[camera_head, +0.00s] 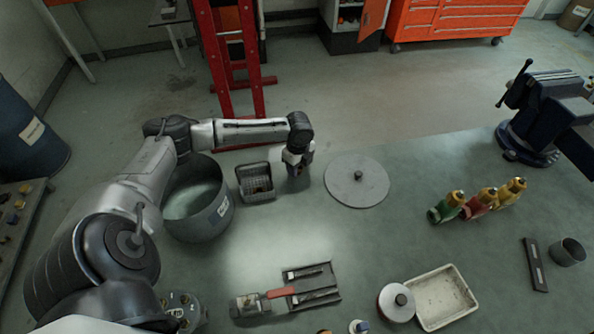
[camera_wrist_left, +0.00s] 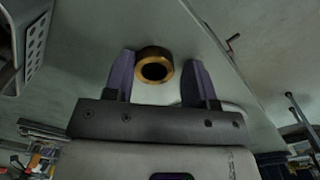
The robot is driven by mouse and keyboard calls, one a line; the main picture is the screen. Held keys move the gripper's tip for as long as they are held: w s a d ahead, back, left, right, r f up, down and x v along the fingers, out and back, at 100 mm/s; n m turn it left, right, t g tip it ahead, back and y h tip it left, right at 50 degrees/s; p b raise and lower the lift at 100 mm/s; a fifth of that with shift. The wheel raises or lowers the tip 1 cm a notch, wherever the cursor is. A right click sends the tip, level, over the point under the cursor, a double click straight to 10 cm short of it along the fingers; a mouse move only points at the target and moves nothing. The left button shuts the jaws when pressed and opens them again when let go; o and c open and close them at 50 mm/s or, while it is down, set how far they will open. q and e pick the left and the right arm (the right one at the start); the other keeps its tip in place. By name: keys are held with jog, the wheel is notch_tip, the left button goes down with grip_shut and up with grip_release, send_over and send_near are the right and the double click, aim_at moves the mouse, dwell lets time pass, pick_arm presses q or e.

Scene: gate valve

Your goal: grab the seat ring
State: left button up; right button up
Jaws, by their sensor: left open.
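The seat ring, a brass-coloured ring (camera_wrist_left: 154,66), shows in the left wrist view with its dark hole facing the camera. My left gripper (camera_wrist_left: 155,68) is open, with one purple finger on each side of the ring. The ring appears nearer the left finger; I cannot tell whether it touches. In the head view, my left gripper (camera_head: 297,172) points down near the table's back edge, between the grey basket and the round lid. I cannot make out the ring there. My right gripper is not in view.
A perforated basket (camera_head: 255,195) and a large pot (camera_head: 216,214) stand left of the gripper. A flat round lid (camera_head: 350,190) lies to its right. Farther right are several bottles (camera_head: 476,204) and a vise (camera_head: 540,115).

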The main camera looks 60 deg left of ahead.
pick_arm(q)
jog(key=c, duration=0.7)
jog(key=shift+c, duration=0.3)
jog(key=shift+r, duration=0.2)
